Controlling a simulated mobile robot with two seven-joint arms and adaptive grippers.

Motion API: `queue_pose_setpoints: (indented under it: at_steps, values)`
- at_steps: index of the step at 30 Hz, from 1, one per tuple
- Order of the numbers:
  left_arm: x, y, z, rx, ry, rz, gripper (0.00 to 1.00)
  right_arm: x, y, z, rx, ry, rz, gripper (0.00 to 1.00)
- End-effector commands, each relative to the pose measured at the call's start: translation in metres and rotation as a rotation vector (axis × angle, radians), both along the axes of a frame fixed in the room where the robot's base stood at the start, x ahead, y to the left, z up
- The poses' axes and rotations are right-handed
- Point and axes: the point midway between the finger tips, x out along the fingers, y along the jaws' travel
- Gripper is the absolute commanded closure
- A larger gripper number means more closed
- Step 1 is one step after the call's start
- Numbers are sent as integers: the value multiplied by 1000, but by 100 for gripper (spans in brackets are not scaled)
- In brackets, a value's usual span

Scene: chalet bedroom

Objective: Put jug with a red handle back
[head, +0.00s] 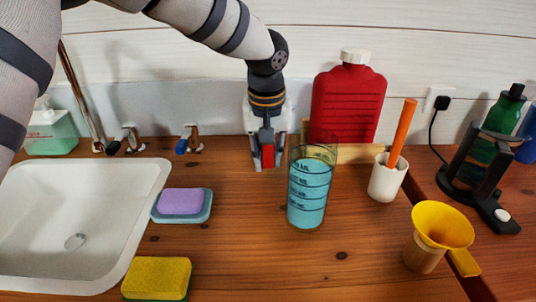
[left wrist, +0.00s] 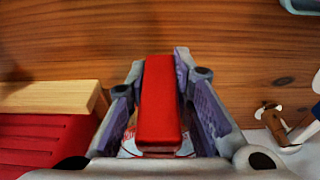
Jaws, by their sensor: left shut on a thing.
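The jug's red handle (left wrist: 160,100) lies between the two fingers of my left gripper (left wrist: 160,95) in the left wrist view. In the head view, the left gripper (head: 267,157) points down at the back of the counter, shut on this red handle. Only small pale bits of the jug's body show below the handle in the left wrist view; the rest is hidden behind the gripper. I cannot tell whether the jug touches the counter. My right gripper is not in view.
A clear beaker (head: 308,195) of blue liquid stands close by at right front. A red canister (head: 348,105) and wooden board (left wrist: 50,97) are beside the gripper. Taps (head: 190,142), sink (head: 120,220) and sponges are left. A white cup (head: 387,182) and yellow funnel (head: 442,224) are right.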

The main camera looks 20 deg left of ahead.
Motion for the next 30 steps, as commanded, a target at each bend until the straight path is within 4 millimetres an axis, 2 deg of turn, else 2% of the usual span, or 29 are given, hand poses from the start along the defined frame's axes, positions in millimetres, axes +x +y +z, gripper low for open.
queue_pose_setpoints:
  at_steps: [2,3,5,6,14,16,24,30]
  values:
    - [0,0,-2,1,0,-1,100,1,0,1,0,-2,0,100]
    - [0,0,-2,1,0,-1,75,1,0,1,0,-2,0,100]
    - [0,0,-2,1,0,-1,61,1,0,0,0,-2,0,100]
    - [0,0,-2,1,0,-1,59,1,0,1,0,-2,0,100]
    - [0,0,-2,0,1,0,59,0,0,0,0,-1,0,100]
    - [0,0,5,0,-1,0,59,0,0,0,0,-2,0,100]
    - [-12,-5,76,2,-9,0,59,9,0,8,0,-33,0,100]
    - [-19,-7,111,1,-2,1,59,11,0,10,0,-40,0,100]
